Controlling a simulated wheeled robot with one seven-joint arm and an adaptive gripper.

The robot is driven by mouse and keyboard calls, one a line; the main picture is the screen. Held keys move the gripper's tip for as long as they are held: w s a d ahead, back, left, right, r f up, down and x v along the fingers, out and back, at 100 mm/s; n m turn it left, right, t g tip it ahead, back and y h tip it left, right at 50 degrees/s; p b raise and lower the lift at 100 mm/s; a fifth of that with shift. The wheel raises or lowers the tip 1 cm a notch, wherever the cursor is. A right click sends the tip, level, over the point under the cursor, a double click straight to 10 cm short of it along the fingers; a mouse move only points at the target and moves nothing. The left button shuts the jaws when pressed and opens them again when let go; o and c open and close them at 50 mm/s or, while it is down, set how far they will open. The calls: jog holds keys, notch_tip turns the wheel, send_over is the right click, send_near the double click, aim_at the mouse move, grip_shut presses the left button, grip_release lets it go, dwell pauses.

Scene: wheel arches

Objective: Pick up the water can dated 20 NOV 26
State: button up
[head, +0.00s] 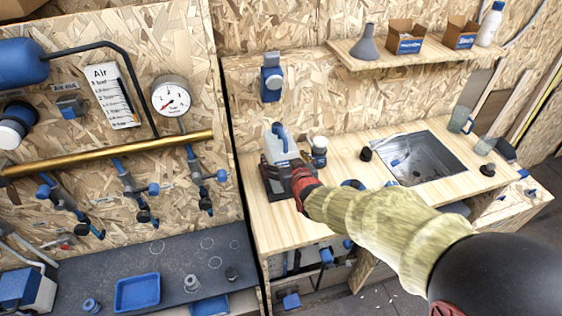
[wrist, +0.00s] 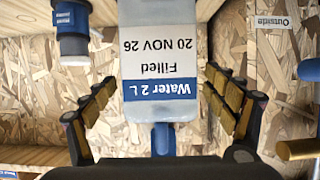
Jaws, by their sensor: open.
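The water can (wrist: 160,60) fills the middle of the wrist view, which shows the scene upside down. It is a pale translucent can with a white and blue label reading "Water 2 L Filled 20 NOV 26". In the head view the can (head: 283,139) stands at the left part of the wooden counter, with blue on its top. My gripper (wrist: 160,80) is open, with one finger on each side of the can and gaps showing between them. In the head view my gripper (head: 285,172) is at the can's near side and hides its lower part.
A white and blue container (wrist: 72,32) stands beside the can; its label is hard to read. The wooden counter (head: 270,228) has a sink (head: 425,158) on the right. A shelf (head: 385,50) with a funnel and boxes is above. A wall label (wrist: 274,22) reads "Outside".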

jog(key=shift+b+x, duration=0.6)
jog(key=shift+x, duration=1.75)
jog(key=shift+r, duration=0.1)
jog(key=shift+c, duration=0.4)
jog(key=c, duration=1.2)
jog(key=shift+c, duration=1)
jog(key=shift+r, duration=0.15)
